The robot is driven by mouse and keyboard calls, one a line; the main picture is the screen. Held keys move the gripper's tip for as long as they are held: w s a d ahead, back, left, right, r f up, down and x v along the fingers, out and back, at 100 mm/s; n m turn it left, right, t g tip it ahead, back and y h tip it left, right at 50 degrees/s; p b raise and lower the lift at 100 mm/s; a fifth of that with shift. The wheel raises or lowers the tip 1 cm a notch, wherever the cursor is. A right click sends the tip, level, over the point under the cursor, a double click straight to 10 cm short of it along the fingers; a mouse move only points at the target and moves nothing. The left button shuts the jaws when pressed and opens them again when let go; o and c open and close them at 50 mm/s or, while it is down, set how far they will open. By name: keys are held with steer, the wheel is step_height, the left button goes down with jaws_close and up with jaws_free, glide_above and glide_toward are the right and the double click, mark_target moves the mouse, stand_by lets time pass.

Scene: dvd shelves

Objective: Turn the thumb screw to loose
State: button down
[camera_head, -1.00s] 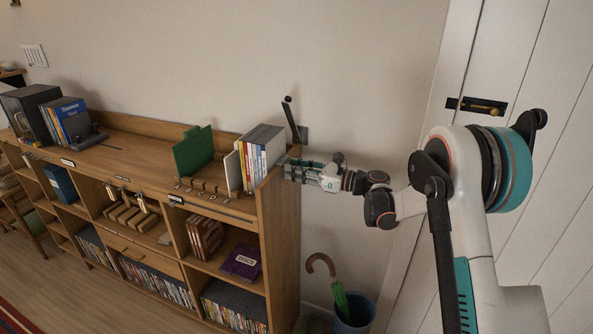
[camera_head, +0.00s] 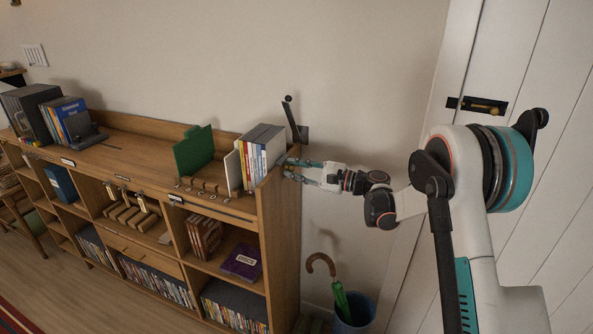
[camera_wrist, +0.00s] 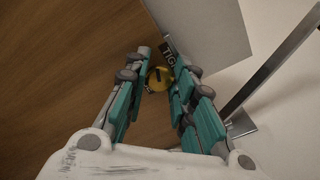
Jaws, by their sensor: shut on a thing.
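The thumb screw is a small round gold knob (camera_wrist: 158,80) with a dark mark on its face. It is set in the brown wooden side panel (camera_wrist: 70,60) of the shelf unit. A dark label (camera_wrist: 169,56) reading "TIGH…" is beside it, partly hidden by a finger. My gripper (camera_wrist: 158,68) has its teal-padded fingers on either side of the knob and is shut on it. In the head view my gripper (camera_head: 287,169) is at the right end of the shelf unit; the knob cannot be made out there.
A dark upright bar (camera_head: 292,118) rises from the wall just behind the gripper; it crosses the right of the wrist view (camera_wrist: 275,75). Books (camera_head: 262,155) stand on the shelf top (camera_head: 120,152). An umbrella (camera_head: 341,300) in a blue bin (camera_head: 358,315) stands below the arm.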

steer(key=n, duration=0.5)
steer(key=shift+f+n, duration=0.1)
steer(key=shift+n, duration=0.2)
steer(key=n, duration=0.5)
steer(key=shift+s+f+n, duration=0.1)
steer(key=shift+n, duration=0.2)
steer(key=n, duration=0.5)
steer(key=shift+f, duration=0.1)
steer(key=n, duration=0.6)
steer(key=c, duration=1.3)
jaws_free()
steer(key=shift+c, duration=0.2)
